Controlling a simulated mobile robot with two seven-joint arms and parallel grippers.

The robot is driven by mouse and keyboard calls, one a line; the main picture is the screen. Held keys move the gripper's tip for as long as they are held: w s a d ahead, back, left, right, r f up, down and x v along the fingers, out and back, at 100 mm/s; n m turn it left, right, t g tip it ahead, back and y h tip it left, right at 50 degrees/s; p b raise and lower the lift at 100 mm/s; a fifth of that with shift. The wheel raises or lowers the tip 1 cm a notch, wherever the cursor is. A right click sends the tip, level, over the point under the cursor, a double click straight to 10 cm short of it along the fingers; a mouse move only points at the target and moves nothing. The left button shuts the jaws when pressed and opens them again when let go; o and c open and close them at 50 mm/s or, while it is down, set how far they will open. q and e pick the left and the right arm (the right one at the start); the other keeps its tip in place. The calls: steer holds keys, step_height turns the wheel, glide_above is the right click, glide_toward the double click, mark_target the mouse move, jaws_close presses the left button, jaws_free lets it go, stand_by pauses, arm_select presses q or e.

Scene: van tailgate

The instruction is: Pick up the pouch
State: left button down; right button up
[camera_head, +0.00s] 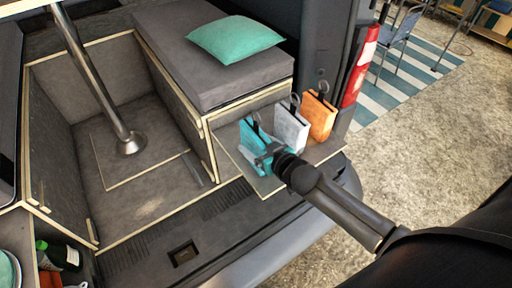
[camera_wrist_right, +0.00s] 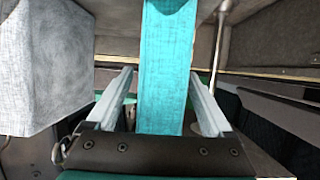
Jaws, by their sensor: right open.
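Three pouches sit in a row by the bench's end panel: a turquoise pouch (camera_head: 250,134), a light grey pouch (camera_head: 291,131) and an orange pouch (camera_head: 319,117). Each has a dark strap, and rings show at their tops. My right gripper (camera_head: 264,156) is at the turquoise pouch and hides part of it. In the right wrist view, the turquoise pouch (camera_wrist_right: 166,55) lies between the two open fingers (camera_wrist_right: 160,78), with a gap visible on each side. The grey pouch (camera_wrist_right: 42,70) is left of the fingers there. My left gripper is out of view.
A small shelf (camera_head: 266,186) lies below the pouches. The bench cushion (camera_head: 215,60) carries a green pillow (camera_head: 235,39). A metal table leg (camera_head: 95,80) stands in the van floor well. A bottle (camera_head: 60,255) is at the lower left.

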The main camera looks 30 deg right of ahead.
steer(key=shift+w+f, duration=0.15)
steer(key=shift+w, duration=0.15)
jaws_close()
stand_by(0.6)
